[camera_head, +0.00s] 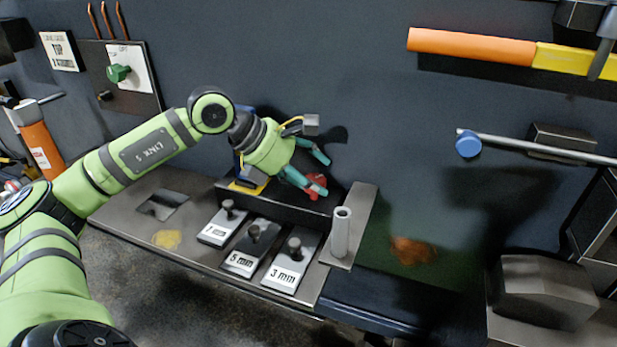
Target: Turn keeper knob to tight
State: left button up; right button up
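A small red knob (317,184), which looks like the keeper knob, sits on the dark block behind the row of labelled plates. It is partly hidden by a teal finger, and its turn position cannot be read. My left gripper (321,174) is at the knob with its two teal fingers spread apart. The lower finger's tip overlaps the knob in this view; whether it touches cannot be told. The upper finger is above and behind the knob. My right gripper is not in view.
A grey upright tube (340,232) stands close to the right. A green selector knob (119,73) is on the wall panel. A blue-ended lever (468,144) juts out at right.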

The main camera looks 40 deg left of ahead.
pick_arm(q)
jog(key=shift+f, duration=0.2)
jog(key=shift+s+a+r, duration=0.3)
jog(key=shift+s, duration=0.05)
jog(key=v, duration=1.1)
jog(key=shift+d+r, duration=0.2)
jog(key=shift+w, duration=0.1)
